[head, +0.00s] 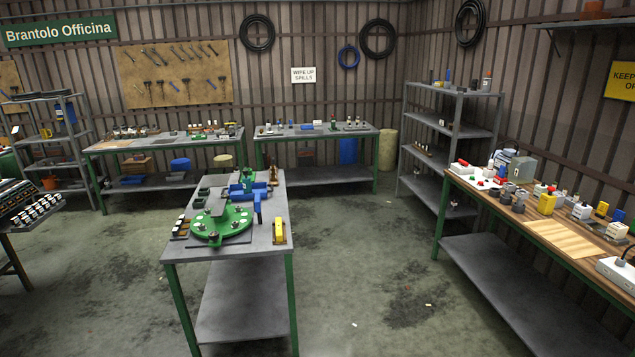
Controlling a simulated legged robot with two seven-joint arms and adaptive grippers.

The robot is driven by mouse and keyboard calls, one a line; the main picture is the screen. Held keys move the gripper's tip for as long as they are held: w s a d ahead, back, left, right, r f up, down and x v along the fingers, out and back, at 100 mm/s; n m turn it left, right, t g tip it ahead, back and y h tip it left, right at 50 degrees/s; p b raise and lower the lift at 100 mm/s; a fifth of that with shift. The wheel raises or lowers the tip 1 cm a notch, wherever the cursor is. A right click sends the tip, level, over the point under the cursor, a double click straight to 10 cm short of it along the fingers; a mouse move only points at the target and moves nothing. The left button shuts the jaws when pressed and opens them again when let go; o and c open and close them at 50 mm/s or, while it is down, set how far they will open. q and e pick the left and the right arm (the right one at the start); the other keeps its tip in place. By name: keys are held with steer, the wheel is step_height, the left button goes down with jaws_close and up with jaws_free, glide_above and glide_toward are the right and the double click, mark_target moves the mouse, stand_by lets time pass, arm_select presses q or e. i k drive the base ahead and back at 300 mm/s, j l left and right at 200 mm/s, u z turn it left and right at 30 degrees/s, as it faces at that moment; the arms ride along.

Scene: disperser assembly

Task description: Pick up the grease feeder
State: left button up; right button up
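Neither of my grippers is in the head view. The grease feeder cannot be picked out for certain at this distance. A small yellow upright part (279,231) stands at the right front edge of the central table (191,251). A green round disperser-like assembly (221,224) lies on a dark plate on the same table, with a blue vise-like part (246,189) behind it. Several small parts, some yellow, stand on the wooden-topped bench at the right, including a yellow block (546,204).
The right bench (563,238) has a grey box (521,169) and a pale board. Shelves (455,133) and back tables (315,135) line the walls. Open floor (390,255) lies between the central table and right bench, with small scraps on it.

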mark_target(247, 183)
steer(key=i+l+z, duration=0.25)
steer(key=i, duration=0.55)
steer(key=i+j+z, duration=0.1)
steer(key=i+z, duration=0.2)
steer(key=i, duration=0.45)
steer(key=i+j+z, duration=0.25)
steer(key=i, duration=0.55)
steer(key=i+j+u, duration=0.1)
steer(key=i+u, duration=0.2)
steer(key=i, duration=0.25)
steer(key=i+u, duration=0.3)
steer(key=i, duration=0.25)
steer(key=i+l+u, duration=0.15)
steer(key=i+u, duration=0.15)
steer(key=i, duration=0.25)
steer(key=i+l+u, duration=0.3)
steer(key=i, duration=0.25)
